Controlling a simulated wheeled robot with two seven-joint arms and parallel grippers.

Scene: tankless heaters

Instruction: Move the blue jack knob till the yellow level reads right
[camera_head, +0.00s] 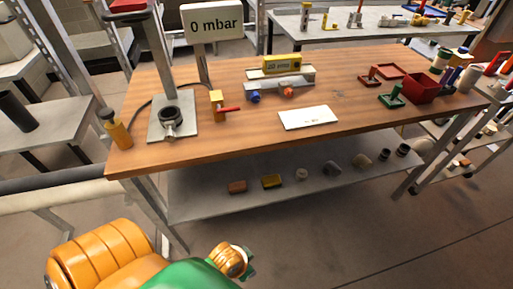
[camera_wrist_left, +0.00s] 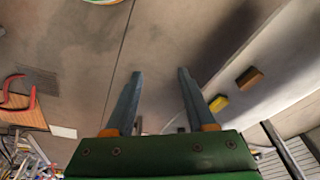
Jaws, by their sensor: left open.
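The yellow level (camera_head: 282,64) lies on a light metal rail assembly (camera_head: 280,83) on the wooden bench. Its bubble is too small to read. The blue jack knob (camera_head: 255,97) sits at the front left of that assembly, and an orange knob (camera_head: 289,91) sits to its right. My left gripper (camera_wrist_left: 158,74) is open and empty in the left wrist view, its two fingers apart over the floor. In the head view my left arm is at the bottom, in front of and below the bench, well away from the blue knob. My right gripper is not in view.
A white card (camera_head: 307,117) lies in front of the rail assembly. A gauge sign (camera_head: 212,22) reading "0 mbar", a yellow valve with red handle (camera_head: 218,103) and a metal stand (camera_head: 172,130) are left. A red bin (camera_head: 424,88) is right. A lower shelf (camera_head: 210,195) holds several small parts.

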